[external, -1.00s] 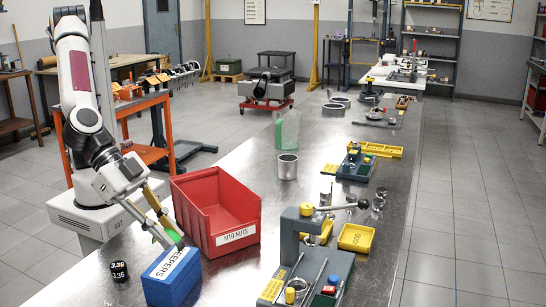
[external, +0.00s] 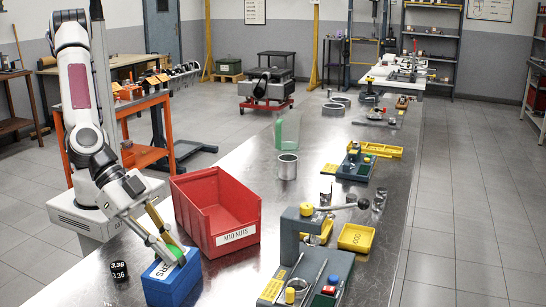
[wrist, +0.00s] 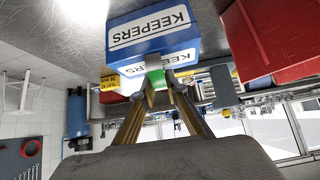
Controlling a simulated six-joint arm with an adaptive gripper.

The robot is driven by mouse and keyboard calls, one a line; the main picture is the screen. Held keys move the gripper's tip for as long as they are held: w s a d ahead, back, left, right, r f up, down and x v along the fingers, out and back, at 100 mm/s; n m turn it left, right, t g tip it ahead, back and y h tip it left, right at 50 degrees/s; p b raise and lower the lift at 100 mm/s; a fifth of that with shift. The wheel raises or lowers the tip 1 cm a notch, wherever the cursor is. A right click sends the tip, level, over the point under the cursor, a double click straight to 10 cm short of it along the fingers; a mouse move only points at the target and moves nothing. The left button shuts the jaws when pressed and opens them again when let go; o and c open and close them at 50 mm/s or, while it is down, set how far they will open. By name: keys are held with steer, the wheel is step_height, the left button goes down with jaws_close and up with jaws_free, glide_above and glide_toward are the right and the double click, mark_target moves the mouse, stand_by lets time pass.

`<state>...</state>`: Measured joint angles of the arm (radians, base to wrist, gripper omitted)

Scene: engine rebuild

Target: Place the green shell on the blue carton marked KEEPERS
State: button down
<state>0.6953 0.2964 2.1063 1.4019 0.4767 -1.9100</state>
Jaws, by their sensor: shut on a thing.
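The blue carton marked KEEPERS (external: 168,287) stands on the metal bench at the lower left. In the wrist view the carton (wrist: 192,46) fills the top middle, with its white labels showing. My gripper (external: 170,257) is over the carton's top, pointing down and to the right. It is shut on the green shell (external: 179,252), a small green piece partly hidden by the fingers. The green shell also shows between the fingertips in the wrist view (wrist: 133,73). I cannot tell whether the shell touches the carton top.
A red M10 NUTS bin (external: 238,238) stands close to the right of the carton. A black block with numbers (external: 119,270) lies to its left. A grey fixture with a lever (external: 300,250) stands further right. Bare bench lies between bin and fixture.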

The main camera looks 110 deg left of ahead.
steer(key=shift+f, duration=0.1)
steer(key=c, duration=2)
jaws_free()
steer(key=shift+s+r, duration=0.4)
steer(key=shift+r, duration=0.15)
steer(key=shift+v, duration=5.4)
